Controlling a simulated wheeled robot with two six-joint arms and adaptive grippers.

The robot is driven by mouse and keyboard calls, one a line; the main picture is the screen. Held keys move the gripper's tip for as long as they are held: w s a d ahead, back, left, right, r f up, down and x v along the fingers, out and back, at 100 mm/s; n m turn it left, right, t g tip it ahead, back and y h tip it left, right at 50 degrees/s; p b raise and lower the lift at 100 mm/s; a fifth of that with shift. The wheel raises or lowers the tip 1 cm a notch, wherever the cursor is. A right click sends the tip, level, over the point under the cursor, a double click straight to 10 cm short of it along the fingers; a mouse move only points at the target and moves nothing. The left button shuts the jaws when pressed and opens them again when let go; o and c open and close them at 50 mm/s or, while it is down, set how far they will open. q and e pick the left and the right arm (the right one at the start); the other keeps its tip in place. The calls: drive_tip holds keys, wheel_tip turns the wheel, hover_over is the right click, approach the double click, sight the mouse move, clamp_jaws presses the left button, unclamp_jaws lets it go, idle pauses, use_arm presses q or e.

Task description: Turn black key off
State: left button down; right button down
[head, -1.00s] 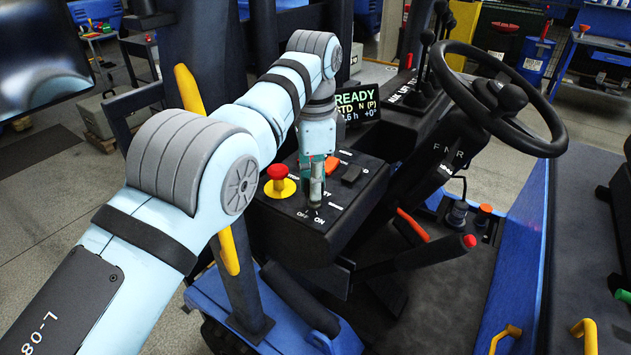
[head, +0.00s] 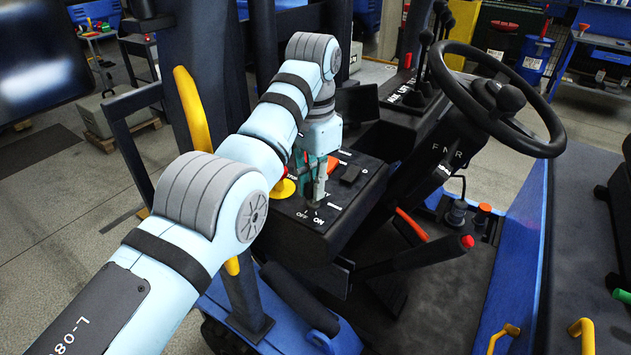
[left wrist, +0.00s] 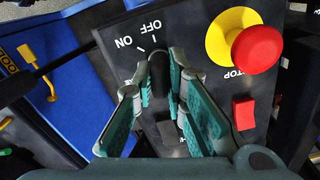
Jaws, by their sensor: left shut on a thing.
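The black key (left wrist: 158,78) stands in the dark control panel (head: 290,219) beside white ON and OFF marks. In the left wrist view it is upright in the picture, roughly in line with the OFF mark. My left gripper (head: 317,196) reaches down to the panel, and its teal-padded fingers are shut on the key. The key is mostly hidden by the fingers in the head view. My right gripper is not in view.
A red stop button on a yellow base (left wrist: 256,48) and a red rocker switch (left wrist: 243,114) sit close to the key. The display (head: 357,103) is dark. The steering wheel (head: 545,148) and levers stand to the right.

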use_arm(q)
drive_tip(key=shift+n, duration=1.6)
drive_tip(key=c, duration=1.6)
unclamp_jaws()
drive_tip(key=shift+s, duration=0.15)
